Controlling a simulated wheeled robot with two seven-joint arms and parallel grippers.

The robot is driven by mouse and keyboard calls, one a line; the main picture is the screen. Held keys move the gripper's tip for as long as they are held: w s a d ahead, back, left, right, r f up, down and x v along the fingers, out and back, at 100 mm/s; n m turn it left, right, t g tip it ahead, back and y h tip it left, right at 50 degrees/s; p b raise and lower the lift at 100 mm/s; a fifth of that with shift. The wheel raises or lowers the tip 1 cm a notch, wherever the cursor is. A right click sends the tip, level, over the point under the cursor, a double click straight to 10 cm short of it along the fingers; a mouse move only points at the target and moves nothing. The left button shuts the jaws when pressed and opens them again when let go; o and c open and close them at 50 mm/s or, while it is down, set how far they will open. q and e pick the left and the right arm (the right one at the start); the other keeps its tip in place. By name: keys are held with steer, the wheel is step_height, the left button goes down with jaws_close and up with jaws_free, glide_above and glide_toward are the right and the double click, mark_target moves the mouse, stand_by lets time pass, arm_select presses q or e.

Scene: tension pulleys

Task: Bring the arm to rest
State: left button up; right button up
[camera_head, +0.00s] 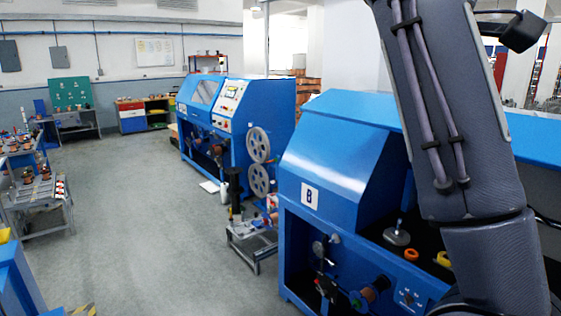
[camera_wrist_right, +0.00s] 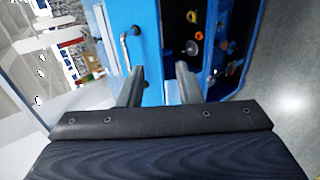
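My right arm (camera_head: 435,130) reaches up and across the right side of the head view, in front of the blue machine marked B (camera_head: 330,165). Its gripper is outside the head view. In the right wrist view my right gripper (camera_wrist_right: 160,85) has its two fingers spread apart with nothing between them. Beyond the fingers are a blue machine panel (camera_wrist_right: 147,45) with a metal handle and an open bay with several pulleys and knobs. My left arm and gripper are not in either view.
A second blue machine (camera_head: 225,120) with two grey reels stands further back. A small metal stand (camera_head: 250,240) is beside machine B. Carts with spools (camera_head: 40,192) are at the left. The grey floor (camera_head: 130,215) between them is clear.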

steer(key=w+d+f+y+b, duration=0.1)
steer(key=w+d+f+y, duration=0.3)
steer(key=d+f, duration=0.55)
step_height(320, 180, down, 12)
steer(key=s+f+y+b, duration=0.1)
steer(key=s+y, duration=0.1)
steer(key=s, duration=0.1)
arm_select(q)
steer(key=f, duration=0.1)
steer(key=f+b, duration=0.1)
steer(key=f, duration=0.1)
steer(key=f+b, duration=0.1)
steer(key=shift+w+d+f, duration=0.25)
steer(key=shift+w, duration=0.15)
arm_select(e)
steer(key=s+a+f+m+y, duration=0.2)
steer(key=s+f, duration=0.4)
steer(key=f, duration=0.3)
steer(key=s+a+f+m+g+y, duration=0.1)
steer(key=s+a+f+m+y, duration=0.1)
steer(key=s+a+f+m, duration=0.2)
steer(key=s+a+f+m+y, duration=0.2)
steer(key=s+a+f, duration=0.3)
steer(key=s+f, duration=0.4)
step_height(320, 180, down, 6)
steer(key=shift+s+a+m, duration=0.15)
steer(key=shift+a+m, duration=0.2)
steer(key=shift+m, duration=0.45)
